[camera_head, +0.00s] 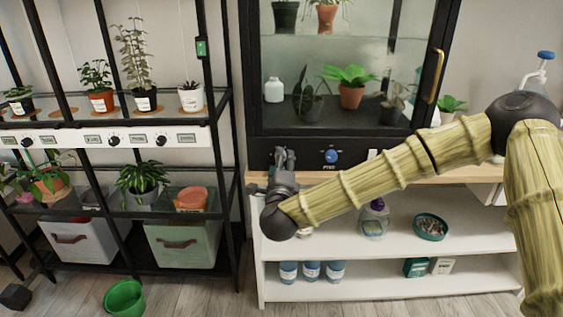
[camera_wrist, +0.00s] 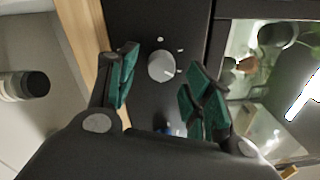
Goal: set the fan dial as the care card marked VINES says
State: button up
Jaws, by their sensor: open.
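A pale grey round dial (camera_wrist: 161,66) shows in the wrist view on the black panel, with small light marks beside it. My gripper (camera_wrist: 165,82) is open, with a green-padded finger on either side of the dial in the picture; touching cannot be confirmed. In the head view my gripper (camera_head: 284,158) is in front of the left part of the cabinet's lower panel and hides what is behind it. A blue dial (camera_head: 331,156) shows on that panel to its right. I cannot read which is the fan dial, and no card marked VINES is legible.
The glass plant cabinet (camera_head: 254,75) stands on a wooden top (camera_head: 440,175) above white shelves. A black rack (camera_head: 229,150) at left holds plants and a white strip with black knobs (camera_head: 113,140). A green bucket (camera_head: 124,298) is on the floor.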

jog(key=s, duration=1)
jog(key=shift+f, duration=0.25)
jog(key=shift+s+a, duration=0.1)
jog(key=s+f+n+g+y, duration=0.25)
jog(key=s+f+n, duration=0.25)
jog(key=f, duration=0.8)
jog(key=s+f+n+g+y, duration=0.2)
jog(key=s+f+n+g, duration=0.25)
jog(key=f, duration=0.75)
jog(key=s+d+f+n+g, duration=0.3)
jog(key=s+d+f+n, duration=0.2)
jog(key=s+f, duration=0.5)
jog(key=s+d+f+n+g+h, duration=0.2)
jog(key=s+d+f+n+g, duration=0.3)
jog(key=s+d, duration=0.45)
jog(key=s+d+f+n+g+h, duration=0.2)
jog(key=s+d+f+g, duration=0.3)
jog(key=s+d, duration=0.5)
notch_tip(320, 180, up, 20)
jog(key=s+a+t+p, duration=0.1)
jog(key=p, duration=2)
jog(key=shift+a+t, duration=0.3)
jog(key=shift+a, duration=0.05)
